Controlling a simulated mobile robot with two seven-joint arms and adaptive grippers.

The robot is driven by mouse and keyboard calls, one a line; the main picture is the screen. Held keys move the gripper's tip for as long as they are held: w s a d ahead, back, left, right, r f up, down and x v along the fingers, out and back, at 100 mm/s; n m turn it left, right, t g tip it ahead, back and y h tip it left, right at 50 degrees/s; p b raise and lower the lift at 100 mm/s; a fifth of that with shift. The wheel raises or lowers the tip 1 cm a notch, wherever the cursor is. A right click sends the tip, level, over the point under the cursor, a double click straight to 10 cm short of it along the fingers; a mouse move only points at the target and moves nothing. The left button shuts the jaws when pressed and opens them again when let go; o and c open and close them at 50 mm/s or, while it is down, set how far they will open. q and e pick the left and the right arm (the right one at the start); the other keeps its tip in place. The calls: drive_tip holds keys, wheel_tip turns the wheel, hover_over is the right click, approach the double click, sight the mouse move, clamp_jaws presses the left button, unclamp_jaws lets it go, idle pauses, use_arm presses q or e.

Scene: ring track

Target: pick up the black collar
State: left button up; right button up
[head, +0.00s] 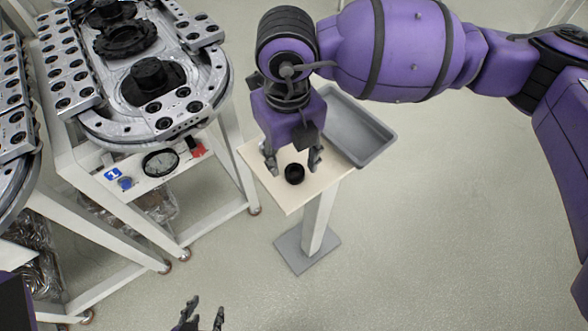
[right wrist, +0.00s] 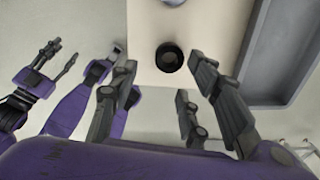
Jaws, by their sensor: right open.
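The black collar (head: 294,174) is a small dark ring lying on the cream top of a small pedestal table (head: 291,203). It also shows in the right wrist view (right wrist: 169,57). My right gripper (head: 293,167) is open above the table, pointing down, with its fingers on either side of the collar in the head view. In the right wrist view its open fingers (right wrist: 160,70) have the collar between and beyond them, with nothing held. My left gripper (head: 204,317) is low at the bottom of the head view, open and empty, away from the table.
A grey tray (head: 376,151) sits at the table's right side. A white-framed bench (head: 88,170) with a metal ring track (head: 108,137) and black parts stands at the left. Another dark item is cut off at the wrist view's top edge (right wrist: 173,2). The floor at right is clear.

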sight(292, 173)
drive_tip(key=f, duration=0.5)
drive_tip(key=shift+w+d+f, duration=0.15)
drive_tip(key=shift+w+f, duration=0.25)
use_arm(q)
drive_tip(key=shift+w+d+r, duration=0.35)
drive_tip(key=shift+w, duration=0.3)
use_arm(e)
clamp_jaws()
